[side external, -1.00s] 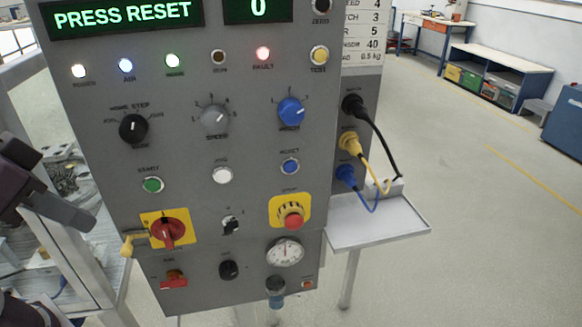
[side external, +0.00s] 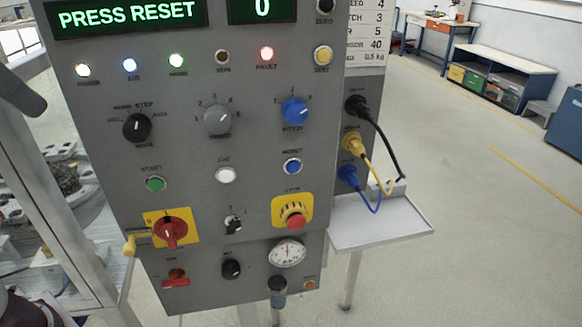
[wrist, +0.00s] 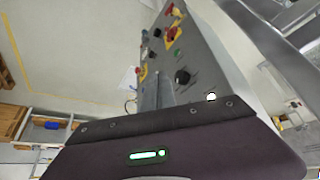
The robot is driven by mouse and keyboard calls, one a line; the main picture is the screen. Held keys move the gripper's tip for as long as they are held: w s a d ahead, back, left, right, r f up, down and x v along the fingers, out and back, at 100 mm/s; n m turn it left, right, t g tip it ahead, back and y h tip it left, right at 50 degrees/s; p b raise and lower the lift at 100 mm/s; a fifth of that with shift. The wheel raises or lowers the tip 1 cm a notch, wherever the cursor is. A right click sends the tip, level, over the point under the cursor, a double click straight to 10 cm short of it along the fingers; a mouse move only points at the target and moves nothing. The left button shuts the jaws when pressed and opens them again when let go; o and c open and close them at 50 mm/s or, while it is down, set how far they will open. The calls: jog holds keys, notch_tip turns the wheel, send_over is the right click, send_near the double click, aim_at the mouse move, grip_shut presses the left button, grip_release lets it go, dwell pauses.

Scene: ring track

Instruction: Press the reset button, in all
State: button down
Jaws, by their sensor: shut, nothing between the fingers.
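The reset button (side external: 292,166) is a blue round button with a pale ring, on the right of the grey control panel (side external: 190,200) in the side external view. Nothing covers it. The panel's display (side external: 125,14) reads "PRESS RESET", and the red fault lamp (side external: 266,54) is lit. My gripper (wrist: 158,88) shows in the wrist view, its grey fingers shut and empty, pointing towards the panel and apart from the button as far as I can tell. In the side view only a dark part of my arm shows at the left edge; the fingers are out of frame.
Near the reset button are a white button (side external: 225,175), a blue knob (side external: 294,111) and a red stop button (side external: 295,221) on yellow. Cables (side external: 377,141) plug into the panel's right side above a small shelf (side external: 380,228). The panel's front is clear.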

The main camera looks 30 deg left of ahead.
aim_at(293, 167)
jog(key=w+m+t+y, duration=0.1)
jog(key=w, duration=0.4)
jog(key=w+d+m+t+y, duration=0.1)
jog(key=w+y, duration=0.1)
jog(key=w, duration=0.3)
jog(key=w+m+t+y, duration=0.1)
jog(key=w+y, duration=0.1)
jog(key=w, duration=0.2)
jog(key=shift+w+d+r+m, duration=0.2)
jog(key=shift+w+m, duration=0.2)
jog(key=w+d+r+m+t+h, duration=0.1)
jog(key=w+d+m+t+h, duration=0.2)
jog(key=d, duration=0.6)
jog(key=w+d+m+t+h, duration=0.1)
jog(key=w+d+m+t, duration=0.25)
jog(key=d, duration=0.65)
notch_tip(293, 167, down, 24)
jog(key=m, duration=0.1)
jog(key=shift+w+d+h, duration=0.3)
jog(key=shift+d+h, duration=0.1)
jog(key=shift+d, duration=0.05)
jog(key=shift+w+a+f, duration=0.1)
jog(key=shift+w+a, duration=3.05)
